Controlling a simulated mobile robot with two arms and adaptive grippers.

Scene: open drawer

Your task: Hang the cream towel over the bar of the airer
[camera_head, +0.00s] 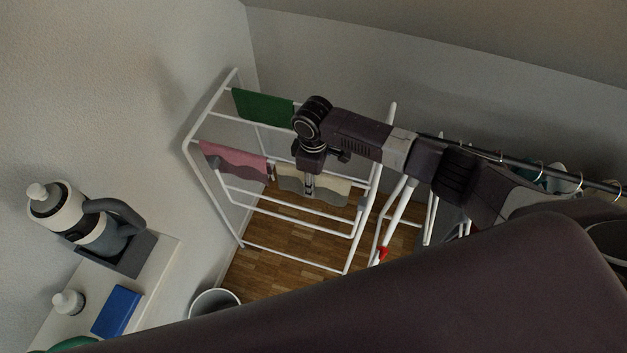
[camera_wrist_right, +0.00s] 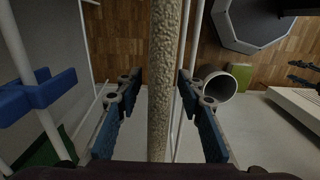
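The white airer (camera_head: 284,265) stands in the corner by the wall. The cream towel (camera_head: 333,186) lies at one of its bars, to the right of a pink towel, with cloth showing below the bar. My right gripper (camera_head: 310,186) comes down from above at the cream towel and hides part of it. In the right wrist view the cream towel (camera_wrist_right: 166,75) shows edge-on as a textured strip between the fingers. My right gripper (camera_wrist_right: 159,84) is open, with a gap on each side of the strip. My left gripper is not in view.
A green towel (camera_head: 262,106) and the pink towel (camera_head: 235,160) hang on the airer's left side. A round bin (camera_head: 214,300) stands below left. A shelf (camera_head: 160,262) holds a grey-and-white handled vessel (camera_head: 97,232) and a blue block (camera_head: 116,311). A dark rail (camera_head: 520,163) with rings runs at right.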

